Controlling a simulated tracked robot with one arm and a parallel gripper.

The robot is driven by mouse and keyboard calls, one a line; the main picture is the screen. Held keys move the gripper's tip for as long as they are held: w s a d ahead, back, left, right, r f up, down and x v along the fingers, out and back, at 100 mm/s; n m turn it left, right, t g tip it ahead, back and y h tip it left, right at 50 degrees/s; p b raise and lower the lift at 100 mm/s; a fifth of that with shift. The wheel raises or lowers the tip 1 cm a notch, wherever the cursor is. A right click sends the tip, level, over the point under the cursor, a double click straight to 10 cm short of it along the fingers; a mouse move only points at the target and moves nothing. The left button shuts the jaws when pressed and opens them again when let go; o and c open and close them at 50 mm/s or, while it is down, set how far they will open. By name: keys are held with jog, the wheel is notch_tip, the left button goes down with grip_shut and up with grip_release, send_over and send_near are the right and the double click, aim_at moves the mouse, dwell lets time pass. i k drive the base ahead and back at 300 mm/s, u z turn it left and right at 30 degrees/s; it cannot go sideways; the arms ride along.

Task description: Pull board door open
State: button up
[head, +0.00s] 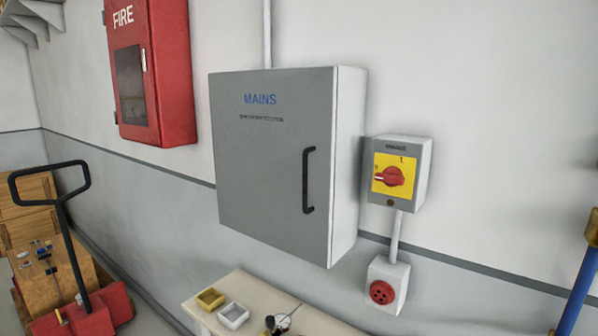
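The board is a grey wall cabinet marked MAINS, and its door (262,190) appears shut. A black upright bar handle (309,180) is fixed near the door's right edge. Nothing touches the handle. My gripper is not in view, so I cannot see what it holds or whether it is open.
A switch box with a red rotary knob (394,176) is right of the board, with a red socket (382,292) below. A bench (192,309) with small trays stands underneath. A red fire cabinet (150,70) hangs left. A pallet truck (62,205) stands lower left.

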aim_at(274, 130)
jog(key=u, duration=0.05)
jog(key=i, duration=1)
jog(key=z, duration=0.05)
